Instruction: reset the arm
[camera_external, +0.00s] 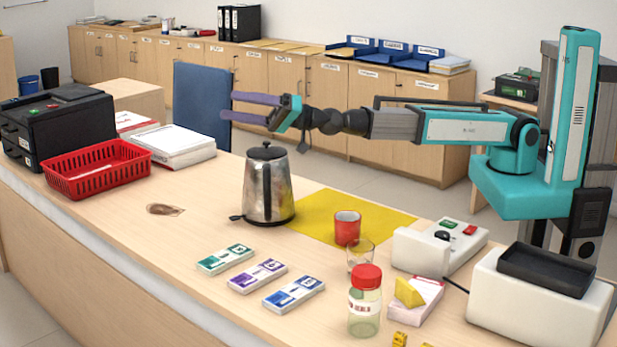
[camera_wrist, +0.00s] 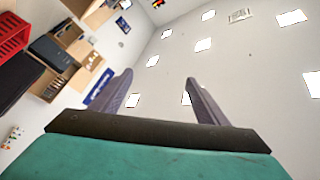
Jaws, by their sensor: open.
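My gripper (camera_external: 254,107) is in the air above the counter's back side, left of my arm's base. It points to the left with its two purple-grey fingers apart, and nothing is between them. In the wrist view the two fingers of my gripper (camera_wrist: 165,98) are spread, with the wall and ceiling lights behind them. My arm stretches out nearly level from its teal column at the right. A metal kettle (camera_external: 268,190) stands upright on the counter below my gripper, clear of it.
A blue chair (camera_external: 202,108) stands behind my fingers. Cabinets (camera_external: 330,110) line the back.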

